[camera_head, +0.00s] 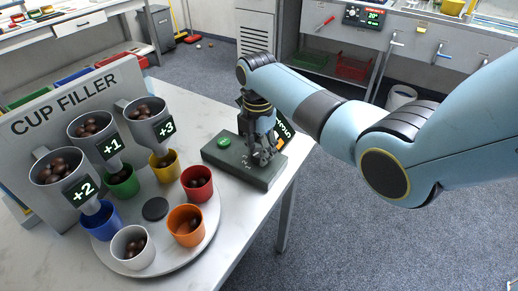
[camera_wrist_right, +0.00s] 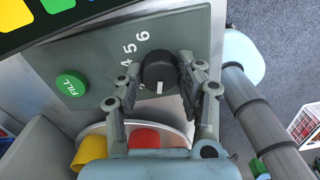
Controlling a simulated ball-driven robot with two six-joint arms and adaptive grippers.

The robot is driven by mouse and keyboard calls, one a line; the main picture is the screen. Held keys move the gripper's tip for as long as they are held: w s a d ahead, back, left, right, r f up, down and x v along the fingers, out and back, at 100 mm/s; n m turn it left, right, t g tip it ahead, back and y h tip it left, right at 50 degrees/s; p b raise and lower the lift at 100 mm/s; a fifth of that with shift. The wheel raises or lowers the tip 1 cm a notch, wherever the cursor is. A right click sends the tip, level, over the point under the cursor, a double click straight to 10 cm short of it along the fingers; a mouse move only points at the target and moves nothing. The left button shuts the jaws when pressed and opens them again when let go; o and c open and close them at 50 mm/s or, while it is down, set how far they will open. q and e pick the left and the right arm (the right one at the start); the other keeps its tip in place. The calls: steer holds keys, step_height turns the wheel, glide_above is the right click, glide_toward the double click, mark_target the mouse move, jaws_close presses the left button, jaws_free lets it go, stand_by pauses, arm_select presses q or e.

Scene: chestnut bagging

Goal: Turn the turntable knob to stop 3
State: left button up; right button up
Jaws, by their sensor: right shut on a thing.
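The dark round knob (camera_wrist_right: 160,68) sits on the grey-green control panel (camera_wrist_right: 90,40); its white mark points toward the bottom of the right wrist view. My right gripper (camera_wrist_right: 161,78) is shut on the knob, one finger on each side. In the head view my right gripper (camera_head: 263,156) stands over the panel box and mostly hides the knob. The round white turntable (camera_head: 172,258) carries several coloured cups. My left gripper is out of view.
A green FILL button (camera_head: 224,142) is beside the gripper on the box. The cup filler (camera_head: 62,108) has hoppers marked +2, +1 and +3 above the cups. A lit display (camera_head: 284,128) stands behind the gripper. The white table's edge is just right of the box.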

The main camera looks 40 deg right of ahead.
steer(key=shift+r+m+p, duration=0.2)
steer(key=shift+m+p, duration=1)
steer(key=shift+p, duration=0.05)
steer(key=m+p, duration=0.1)
steer(key=m, duration=0.1)
steer(key=shift+m+p, duration=0.4)
steer(key=m+p, duration=0.1)
steer(key=m, duration=0.2)
steer(key=shift+f+p, duration=0.1)
steer(key=shift+p, duration=0.25)
steer(key=shift+f+m+p, duration=0.1)
steer(key=shift+m+p, duration=0.4)
steer(key=shift+m, duration=1.2)
steer(key=shift+d, duration=0.1)
steer(key=o, duration=1.2)
steer(key=shift+c, duration=0.2)
